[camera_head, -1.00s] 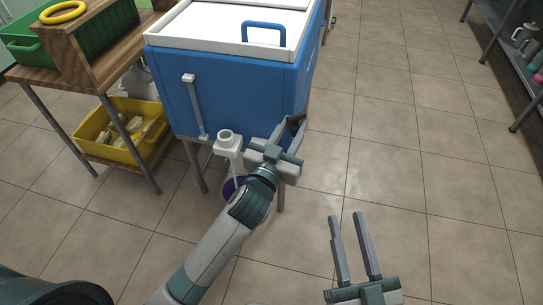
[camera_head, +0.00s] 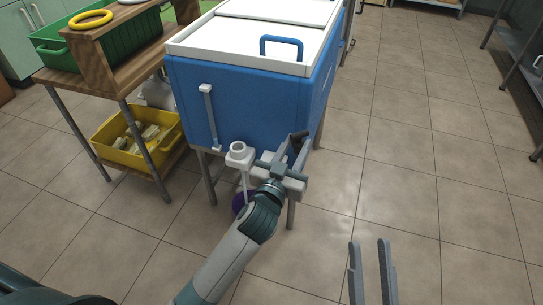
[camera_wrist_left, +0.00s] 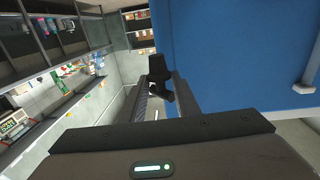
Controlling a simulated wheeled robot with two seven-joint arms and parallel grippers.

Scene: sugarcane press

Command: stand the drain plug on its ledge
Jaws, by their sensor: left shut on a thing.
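My left gripper (camera_head: 293,147) is at the front right lower corner of the blue cooler (camera_head: 240,105). It is shut on a small dark piece, which I take to be the drain plug (camera_wrist_left: 158,70). In the left wrist view the piece sits between the two fingers, with the cooler's blue wall just to the right. In the head view the plug is small and partly hidden by the fingers. A white fitting with a round opening (camera_head: 239,150) stands low at the cooler's front, left of the gripper; I cannot tell whether it is the ledge. My right gripper (camera_head: 369,244) is open and empty over the floor.
A purple round thing (camera_head: 239,203) is under the white fitting, partly hidden by my left arm. A wooden table (camera_head: 120,58) with a green crate (camera_head: 118,48) stands left, a yellow bin (camera_head: 112,152) below it. Floor on the right is clear.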

